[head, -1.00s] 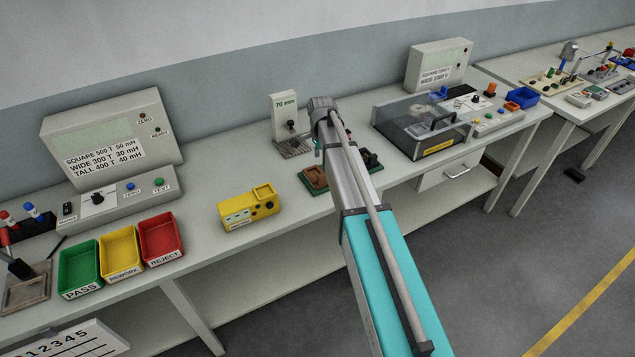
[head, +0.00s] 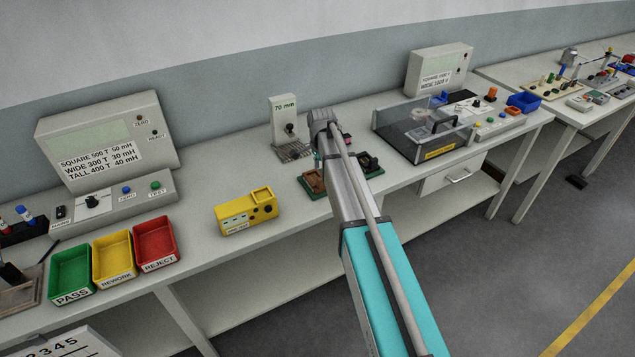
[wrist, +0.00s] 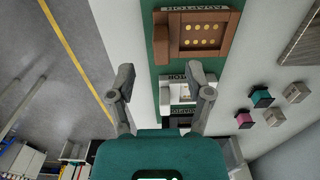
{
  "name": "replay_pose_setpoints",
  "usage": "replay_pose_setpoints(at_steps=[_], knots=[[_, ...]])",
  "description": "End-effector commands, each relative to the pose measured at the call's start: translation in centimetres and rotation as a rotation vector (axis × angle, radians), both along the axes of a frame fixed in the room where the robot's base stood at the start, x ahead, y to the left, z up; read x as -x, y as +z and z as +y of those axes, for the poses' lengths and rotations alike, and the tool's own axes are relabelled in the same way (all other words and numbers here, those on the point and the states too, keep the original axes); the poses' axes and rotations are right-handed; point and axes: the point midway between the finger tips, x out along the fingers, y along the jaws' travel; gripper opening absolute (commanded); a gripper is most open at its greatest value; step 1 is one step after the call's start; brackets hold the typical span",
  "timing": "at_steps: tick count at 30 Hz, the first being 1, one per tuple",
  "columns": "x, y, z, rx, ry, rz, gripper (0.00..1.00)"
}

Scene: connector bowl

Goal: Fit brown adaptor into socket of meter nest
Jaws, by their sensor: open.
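The brown adaptor (wrist: 203,35) is a squarish block with a recess showing several gold contacts. It lies on a green board (wrist: 153,57) at the top of the wrist view. In the head view the brown adaptor (head: 314,180) is left of my arm, partly hidden. My gripper (wrist: 166,84) is open and empty. Its fingers appear below the adaptor, apart from it, over a pale slot of the board. In the head view my arm mostly hides the gripper. A yellow unit (head: 236,219) with a square recess on top stands left of the board; its label is unreadable.
A 70 mm gauge (head: 284,113) stands behind the board. Small teal (wrist: 261,97), pink (wrist: 244,120) and grey blocks lie to one side. Green (head: 70,273), yellow and red bins are at left. A clear-lidded case (head: 424,155) is at right. Bench around the yellow unit is clear.

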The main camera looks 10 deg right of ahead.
Motion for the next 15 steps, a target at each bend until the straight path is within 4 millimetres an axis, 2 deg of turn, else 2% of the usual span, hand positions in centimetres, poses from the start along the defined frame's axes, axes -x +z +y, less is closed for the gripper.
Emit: replay_pose_setpoints(at_steps=[15], knots=[[-0.4,-3.3,-0.3,0.000,0.000,0.000,0.66]])
